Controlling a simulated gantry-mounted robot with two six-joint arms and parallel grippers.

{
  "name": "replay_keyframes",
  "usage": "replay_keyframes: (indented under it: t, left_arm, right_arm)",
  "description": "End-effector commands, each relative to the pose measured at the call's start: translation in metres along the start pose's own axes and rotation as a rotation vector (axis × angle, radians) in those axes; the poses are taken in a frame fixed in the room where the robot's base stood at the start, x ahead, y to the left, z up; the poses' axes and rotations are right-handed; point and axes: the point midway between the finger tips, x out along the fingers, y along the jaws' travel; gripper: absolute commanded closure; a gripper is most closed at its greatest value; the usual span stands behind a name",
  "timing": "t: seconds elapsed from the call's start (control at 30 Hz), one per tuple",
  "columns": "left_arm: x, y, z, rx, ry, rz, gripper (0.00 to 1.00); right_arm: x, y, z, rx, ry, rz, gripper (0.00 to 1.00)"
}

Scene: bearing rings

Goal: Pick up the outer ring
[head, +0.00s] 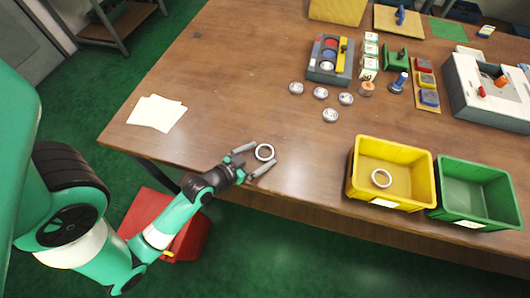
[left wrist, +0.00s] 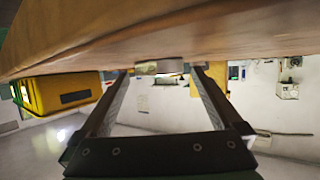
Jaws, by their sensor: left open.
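A silver ring (head: 266,159), likely the outer ring, lies flat on the wooden table near its front edge. My left gripper (head: 262,154) is open, with one finger on each side of this ring and nothing clamped. In the left wrist view, the ring (left wrist: 160,67) shows edge-on between the tips of the two spread fingers, against the table. Any contact between fingers and ring cannot be made out. A second pale ring (head: 381,186) lies inside the yellow bin (head: 391,203). My right gripper is not in view.
A green bin (head: 470,212) stands right of the yellow one. Several small round metal parts (head: 330,115) lie further back, near a tray of coloured pieces (head: 330,59). White papers (head: 157,112) lie at the left. The table around the ring is clear.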

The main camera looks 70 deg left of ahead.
Motion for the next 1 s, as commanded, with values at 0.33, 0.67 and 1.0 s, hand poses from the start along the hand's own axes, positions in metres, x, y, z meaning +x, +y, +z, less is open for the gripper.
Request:
replay_keyframes:
  t: [0.33,0.67,1.0]
  left_arm:
    - [0.0102,0.0,0.0006,-0.001,-0.002,0.0,0.07]
    - [0.01,-0.0001,0.0007,0.0,-0.002,0.0,0.67]
    - [0.0097,-0.0001,-0.0002,0.0,-0.001,0.0,0.86]
  right_arm:
    - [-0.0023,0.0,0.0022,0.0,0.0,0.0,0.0]
    - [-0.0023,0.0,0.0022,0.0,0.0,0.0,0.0]
    - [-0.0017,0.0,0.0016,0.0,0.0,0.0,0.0]
